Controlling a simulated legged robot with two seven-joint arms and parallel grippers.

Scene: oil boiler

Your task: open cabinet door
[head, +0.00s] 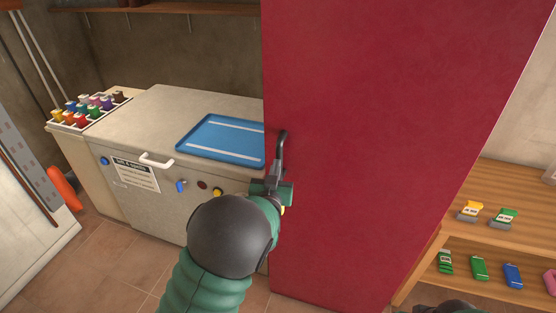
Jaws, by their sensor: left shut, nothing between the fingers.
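The red cabinet (385,130) stands tall in the right half of the head view, with its large red face seen from close by. My left gripper (279,166) is at the left edge of that face, shut and empty. A dark curved piece rises at its tip; I cannot tell whether it is a door handle or part of my fingers, nor whether there is contact. The door's outline is hard to make out. My right gripper does not show; only a dark bit of my right arm is at the bottom edge.
A pale boiler unit (150,205) with a white handle (156,161) and knobs stands left of the cabinet. On it lies a blue tray (222,139); a rack of coloured bottles (89,108) is beside it. A wooden shelf (520,235) holds small coloured items at right.

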